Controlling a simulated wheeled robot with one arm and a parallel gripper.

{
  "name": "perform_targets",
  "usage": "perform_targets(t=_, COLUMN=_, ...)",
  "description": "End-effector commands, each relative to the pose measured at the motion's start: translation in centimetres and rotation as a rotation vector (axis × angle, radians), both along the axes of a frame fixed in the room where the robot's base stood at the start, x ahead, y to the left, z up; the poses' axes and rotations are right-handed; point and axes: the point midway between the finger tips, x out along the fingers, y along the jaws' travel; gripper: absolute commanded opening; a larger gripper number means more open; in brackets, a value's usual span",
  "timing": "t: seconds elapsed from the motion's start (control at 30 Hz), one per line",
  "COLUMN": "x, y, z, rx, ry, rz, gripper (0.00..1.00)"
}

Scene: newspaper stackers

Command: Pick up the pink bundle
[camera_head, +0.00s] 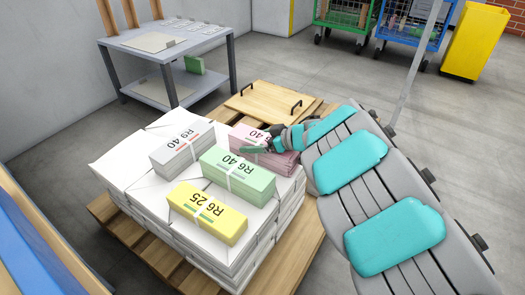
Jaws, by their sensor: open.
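The pink bundle (284,162) lies at the back right of the white stack, marked "40" and partly hidden by my arm. My gripper (262,150) is at the bundle, over its top and front side. It is open; whether the fingers touch the bundle I cannot tell. My teal and grey arm reaches in from the right.
A green bundle (238,178), a yellow bundle (207,218) and a grey bundle (182,153) lie close by on the white stack (130,180). The stack rests on a wooden pallet (125,232). A wooden board with black handles (262,101) lies behind. A grey table (130,42) stands back left.

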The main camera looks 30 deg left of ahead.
Motion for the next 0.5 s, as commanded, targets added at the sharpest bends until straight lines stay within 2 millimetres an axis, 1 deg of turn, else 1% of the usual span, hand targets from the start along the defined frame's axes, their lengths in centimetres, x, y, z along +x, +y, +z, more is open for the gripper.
perform_targets(t=0.07, x=0.04, y=0.46, z=-0.29, rx=0.0, ry=0.0, rz=0.0, gripper=1.0)
perform_targets(t=0.27, x=0.09, y=0.44, z=-0.21, rx=0.0, ry=-0.001, rz=-0.002, gripper=0.99)
perform_targets(t=0.5, x=0.09, y=0.42, z=-0.21, rx=0.0, ry=-0.001, rz=-0.002, gripper=0.72)
